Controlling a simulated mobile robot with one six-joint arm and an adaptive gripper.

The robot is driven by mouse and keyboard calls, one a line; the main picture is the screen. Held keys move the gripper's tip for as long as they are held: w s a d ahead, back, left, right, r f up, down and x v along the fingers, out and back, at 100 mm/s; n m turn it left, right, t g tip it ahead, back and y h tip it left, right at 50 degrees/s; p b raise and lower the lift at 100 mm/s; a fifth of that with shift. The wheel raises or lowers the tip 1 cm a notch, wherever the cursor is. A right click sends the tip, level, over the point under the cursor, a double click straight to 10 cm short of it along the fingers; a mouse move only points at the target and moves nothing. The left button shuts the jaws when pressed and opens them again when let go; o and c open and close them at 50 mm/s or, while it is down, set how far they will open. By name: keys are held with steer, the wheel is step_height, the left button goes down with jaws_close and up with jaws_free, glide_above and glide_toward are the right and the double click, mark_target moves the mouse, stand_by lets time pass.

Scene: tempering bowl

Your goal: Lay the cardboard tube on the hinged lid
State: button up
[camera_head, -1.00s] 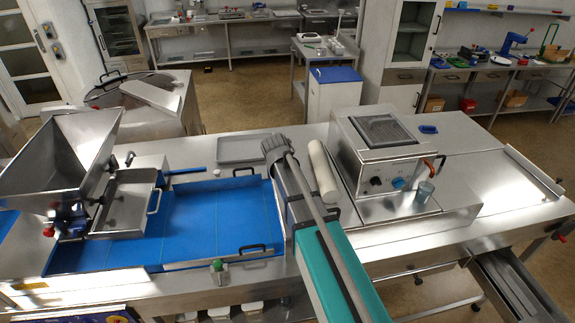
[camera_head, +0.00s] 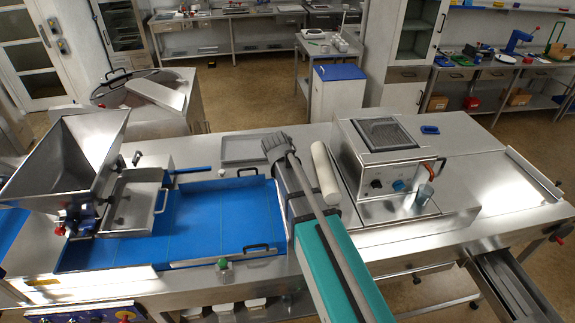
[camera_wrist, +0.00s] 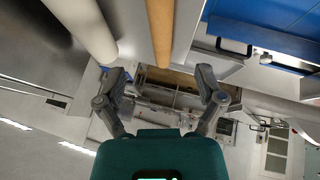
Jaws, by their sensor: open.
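The cardboard tube (camera_wrist: 160,30) is a long brown cylinder at the top of the wrist view, running in from the top edge. My gripper (camera_wrist: 162,74) is open, with its two fingers spread apart and nothing between the tips. The tube's near end shows in line with the gap, but I cannot tell how far ahead it is. What looks like the hinged lid (camera_head: 157,91) is a flat steel plate on the round vessel at the back left.
A white roll (camera_head: 324,172) lies right of my arm and beside the tube in the wrist view (camera_wrist: 82,25). A grey tray (camera_head: 244,149), blue belt (camera_head: 205,225) and steel hopper (camera_head: 70,160) are to the left.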

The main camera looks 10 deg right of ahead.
steer(key=shift+s, duration=0.1)
steer(key=s+d+f+g+y, duration=0.1)
steer(key=s+g, duration=0.1)
steer(key=s, duration=0.5)
steer(key=s+d+f+g+y, duration=0.1)
steer(key=s+g, duration=0.1)
steer(key=s, duration=0.6)
steer(key=s+d+f+m+g, duration=0.1)
steer(key=s, duration=0.7)
steer(key=shift+s+d+g+y, duration=0.15)
steer(key=shift+d+g+y, duration=0.1)
steer(key=shift+g+y, duration=0.15)
